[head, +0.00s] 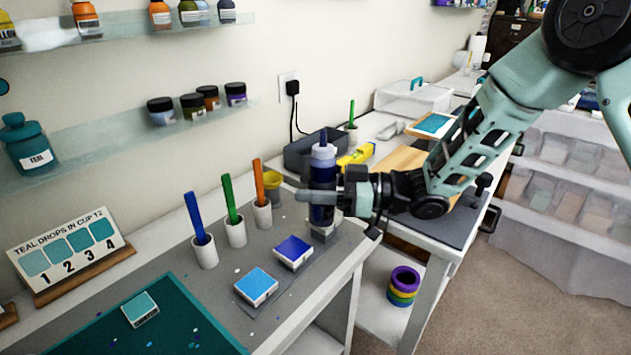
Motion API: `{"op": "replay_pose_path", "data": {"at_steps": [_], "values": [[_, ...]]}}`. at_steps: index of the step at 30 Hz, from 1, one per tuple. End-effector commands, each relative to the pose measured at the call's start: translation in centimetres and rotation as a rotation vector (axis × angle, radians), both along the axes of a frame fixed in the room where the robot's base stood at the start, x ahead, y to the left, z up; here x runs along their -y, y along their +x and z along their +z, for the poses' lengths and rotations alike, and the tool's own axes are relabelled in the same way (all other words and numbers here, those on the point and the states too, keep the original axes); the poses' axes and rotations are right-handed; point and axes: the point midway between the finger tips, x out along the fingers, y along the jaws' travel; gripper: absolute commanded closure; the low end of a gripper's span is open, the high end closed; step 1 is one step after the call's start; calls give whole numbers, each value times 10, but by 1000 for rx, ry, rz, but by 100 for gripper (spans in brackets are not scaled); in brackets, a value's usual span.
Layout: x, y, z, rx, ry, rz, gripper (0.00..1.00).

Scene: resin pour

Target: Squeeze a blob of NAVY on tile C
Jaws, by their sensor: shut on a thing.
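My gripper (325,190) reaches in from the right and is shut on a dark navy squeeze bottle (322,163). The bottle has a white collar and a dark nozzle that points up; it stands upright. Its lower end is near a small pale block (323,234) at the bench's right edge; I cannot tell if they touch. A tile with a blue top (293,249) and a tile with a light blue top (257,284) lie left of the bottle. A teal-topped tile (141,306) lies on the teal mat (193,290). I cannot read a letter C on any tile.
White cups with a blue stick (203,250), a green stick (235,231) and an orange stick (262,213) stand behind the tiles. A numbered card (72,252) stands at left. A grey box (310,152) and yellow tool (357,155) lie behind my gripper.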

Motion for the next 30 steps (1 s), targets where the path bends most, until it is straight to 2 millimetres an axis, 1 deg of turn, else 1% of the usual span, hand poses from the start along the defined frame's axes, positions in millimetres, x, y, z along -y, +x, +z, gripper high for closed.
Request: {"op": "replay_pose_path", "data": {"at_steps": [1, 5, 13, 17, 22, 26, 30], "values": [[-1, -3, 8, -40, 4, 0, 64], [-1, -13, 11, -167, 13, -1, 64], [-3, -36, 9, -495, 36, -2, 64], [-4, -53, 2, -703, 50, -1, 64], [-5, -73, -12, -987, 70, -1, 64], [-6, -82, -28, -1214, 87, -3, 64], [-5, -83, -47, -1473, 114, -6, 64]]}}
